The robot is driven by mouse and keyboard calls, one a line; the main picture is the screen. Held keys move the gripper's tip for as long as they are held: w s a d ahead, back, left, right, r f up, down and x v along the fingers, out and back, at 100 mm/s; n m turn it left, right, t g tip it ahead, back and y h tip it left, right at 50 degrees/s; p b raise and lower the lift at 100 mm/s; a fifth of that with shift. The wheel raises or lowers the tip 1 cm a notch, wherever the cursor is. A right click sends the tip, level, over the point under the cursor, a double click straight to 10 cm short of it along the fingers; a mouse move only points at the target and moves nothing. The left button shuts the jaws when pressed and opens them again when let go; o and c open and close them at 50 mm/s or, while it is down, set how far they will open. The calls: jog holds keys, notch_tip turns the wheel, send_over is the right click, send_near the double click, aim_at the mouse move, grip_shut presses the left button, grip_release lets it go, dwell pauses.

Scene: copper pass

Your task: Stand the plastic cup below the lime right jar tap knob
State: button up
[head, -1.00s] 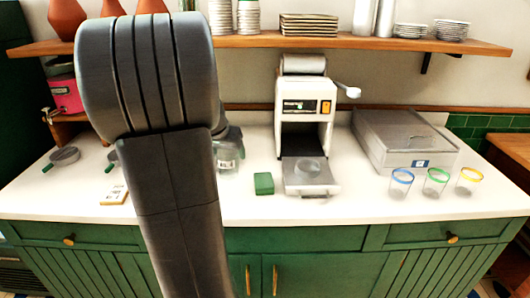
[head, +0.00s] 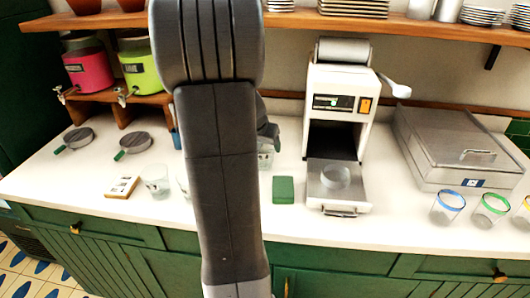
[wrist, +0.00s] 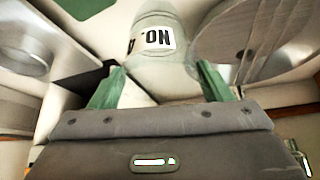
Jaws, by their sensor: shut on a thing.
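The lime jar (head: 142,72) stands on a wooden shelf stand at the left in the head view, with its tap (head: 123,98) at the lower front. My gripper (wrist: 160,88) has its green fingers on both sides of a clear plastic cup (wrist: 150,52) with a white label, upside down in the wrist view. In the head view my arm hides most of the gripper, and only part of the cup (head: 265,158) shows at the arm's right edge. Whether the cup touches the counter is hidden.
A pink jar (head: 87,72) stands left of the lime one. Two round strainers (head: 132,146), a small box (head: 122,187) and a clear glass (head: 157,180) are on the counter below.

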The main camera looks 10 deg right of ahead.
jog(key=shift+f, duration=1.65)
jog(key=shift+f+b, duration=0.25)
jog(key=shift+b, duration=0.15)
jog(key=o, duration=0.9)
jog(key=shift+r, duration=0.1)
jog(key=shift+o, duration=0.2)
